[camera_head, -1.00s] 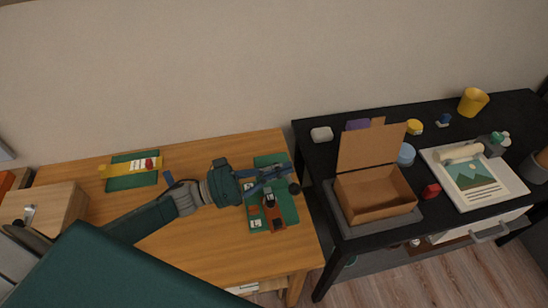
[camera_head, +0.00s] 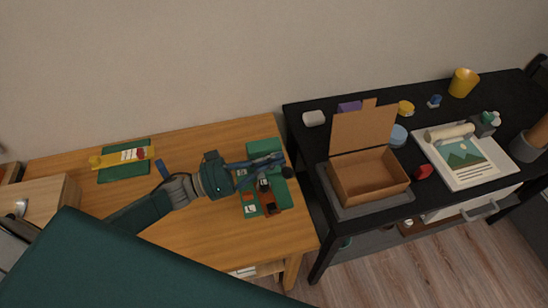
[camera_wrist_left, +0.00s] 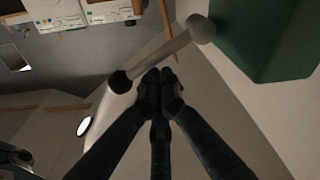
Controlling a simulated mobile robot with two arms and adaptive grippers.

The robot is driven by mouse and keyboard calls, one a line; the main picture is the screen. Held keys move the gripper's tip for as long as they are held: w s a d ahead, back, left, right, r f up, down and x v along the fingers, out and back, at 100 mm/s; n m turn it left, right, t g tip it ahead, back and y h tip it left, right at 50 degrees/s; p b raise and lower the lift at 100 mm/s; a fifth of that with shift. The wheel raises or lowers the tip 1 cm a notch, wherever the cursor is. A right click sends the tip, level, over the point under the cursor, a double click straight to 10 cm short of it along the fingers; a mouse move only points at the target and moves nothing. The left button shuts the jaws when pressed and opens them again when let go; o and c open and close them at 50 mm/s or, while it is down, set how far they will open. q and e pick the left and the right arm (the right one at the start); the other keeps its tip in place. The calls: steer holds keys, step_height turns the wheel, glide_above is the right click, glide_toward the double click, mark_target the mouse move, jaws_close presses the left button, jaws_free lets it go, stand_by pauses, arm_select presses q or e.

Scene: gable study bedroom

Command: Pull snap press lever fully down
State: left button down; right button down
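The snap press (camera_head: 268,197), an orange-brown body with dark parts, stands on a green mat (camera_head: 251,206) near the right end of the wooden desk. Its lever ends in a round knob (camera_head: 288,172), dark in the head view; the pale lever (camera_wrist_left: 165,54) and knob (camera_wrist_left: 201,28) also show in the wrist view. My left gripper (camera_head: 280,159) is over the press, with the knob just beyond its fingertips. In the wrist view the fingertips (camera_wrist_left: 160,78) are together and overlap the lever; whether they touch it is unclear. My right gripper is out of view.
A yellow item (camera_head: 118,158) lies on another green mat at the desk's left. A black table (camera_head: 308,160) to the right holds an open cardboard box (camera_head: 368,182), a red item (camera_head: 423,172) and a poster (camera_head: 465,156). Bare desk (camera_head: 190,220) lies before the press.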

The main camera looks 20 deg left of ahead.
arm_select(q)
steer(key=shift+s+d+f+m, duration=0.1)
steer(key=shift+s+f+m, duration=0.1)
steer(key=shift+m, duration=0.2)
steer(key=f+m+b, duration=0.2)
steer(key=m, duration=0.1)
steer(key=s+f+m+g+h+b, duration=0.1)
steer(key=f+m+b, duration=0.1)
steer(key=m+b, duration=0.1)
steer(key=d+f+m+g+b, duration=0.1)
steer(key=f+m+b, duration=0.1)
steer(key=m, duration=0.3)
steer(key=shift+s+b, duration=0.25)
steer(key=shift+b, duration=0.35)
steer(key=shift+f, duration=0.1)
